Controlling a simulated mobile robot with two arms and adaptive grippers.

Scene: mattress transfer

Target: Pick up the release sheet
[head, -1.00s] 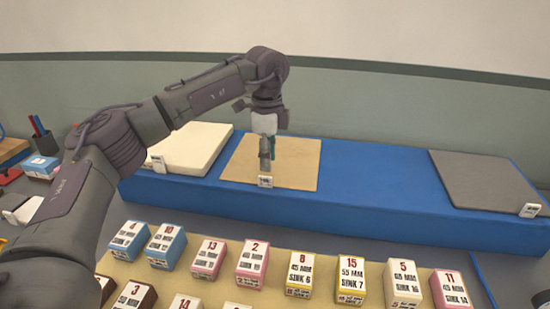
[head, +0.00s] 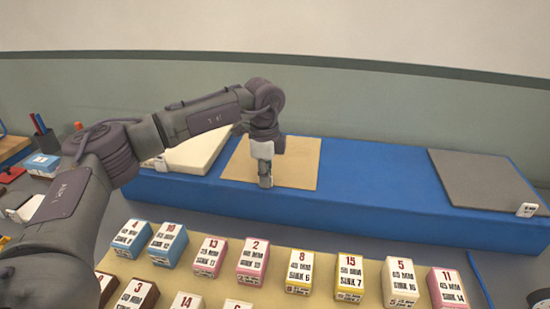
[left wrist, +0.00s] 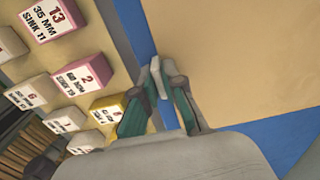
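A thin tan sheet (head: 297,167) lies flat on the blue platform (head: 360,185); it fills the upper right of the left wrist view (left wrist: 240,55). No readable label names it as the release sheet. My left gripper (head: 265,183) points down at the sheet's front edge, left of its middle. In the left wrist view, its teal-padded fingers (left wrist: 162,84) stand apart on either side of a small white tag (left wrist: 155,72) at the sheet's edge. Whether they touch the tag cannot be told. The head view hides the tag behind the gripper. My right gripper is out of view.
A cream slab (head: 200,153) lies to the left on the platform, partly behind my arm. A grey sheet (head: 480,177) with a white tag (head: 526,210) lies at the right end. Several numbered blocks (head: 252,258) stand in front. The platform between tan and grey sheets is clear.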

